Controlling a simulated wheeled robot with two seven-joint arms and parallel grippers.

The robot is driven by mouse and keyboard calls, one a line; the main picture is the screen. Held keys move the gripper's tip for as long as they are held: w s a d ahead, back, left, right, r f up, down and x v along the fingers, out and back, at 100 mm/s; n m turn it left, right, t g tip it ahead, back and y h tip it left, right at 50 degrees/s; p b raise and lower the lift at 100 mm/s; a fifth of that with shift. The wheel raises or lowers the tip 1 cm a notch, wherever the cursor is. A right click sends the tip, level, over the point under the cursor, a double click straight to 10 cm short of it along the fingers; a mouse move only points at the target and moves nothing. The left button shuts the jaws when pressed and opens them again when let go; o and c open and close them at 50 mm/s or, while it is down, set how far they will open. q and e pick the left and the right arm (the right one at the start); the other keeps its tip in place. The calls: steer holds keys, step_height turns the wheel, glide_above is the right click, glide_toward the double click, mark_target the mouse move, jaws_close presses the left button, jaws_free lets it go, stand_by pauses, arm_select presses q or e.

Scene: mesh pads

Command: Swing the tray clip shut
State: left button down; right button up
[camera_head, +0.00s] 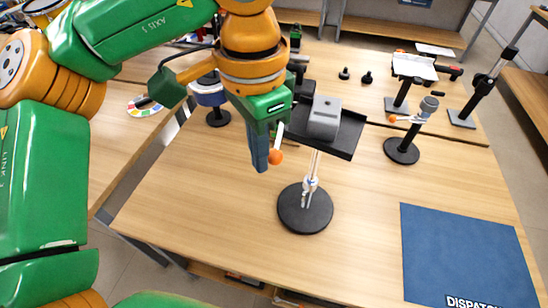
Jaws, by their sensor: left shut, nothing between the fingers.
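A small black tray (346,133) tops a thin stand with a round black base (305,215) on the wooden table. A grey block (324,117) sits on the tray. The tray clip shows as a short white lever with an orange knob (276,157) at the tray's left end, hanging down. My left gripper (260,160) is shut and empty, pointing down just left of the orange knob. I cannot tell whether it touches the knob. My wrist hides part of the tray's far left side. My right gripper is not in view.
To the right stands a round-based stand (402,151) with another orange knob. Beyond it are black stands and small black pieces (367,77). A blue dispatch mat (465,255) lies at the front right. The table in front of the tray stand is clear.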

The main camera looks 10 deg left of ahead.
arm_select(q)
steer(key=shift+w+d+r+p, duration=0.15)
steer(key=shift+w+d+p, duration=0.25)
steer(key=shift+d+p, duration=0.2)
steer(key=d+p, duration=0.1)
steer(key=w+d+p, duration=0.1)
steer(key=d, duration=0.1)
steer(key=shift+w+d+f, duration=0.1)
steer(key=shift+d+f, duration=0.1)
steer(key=shift+d, duration=0.1)
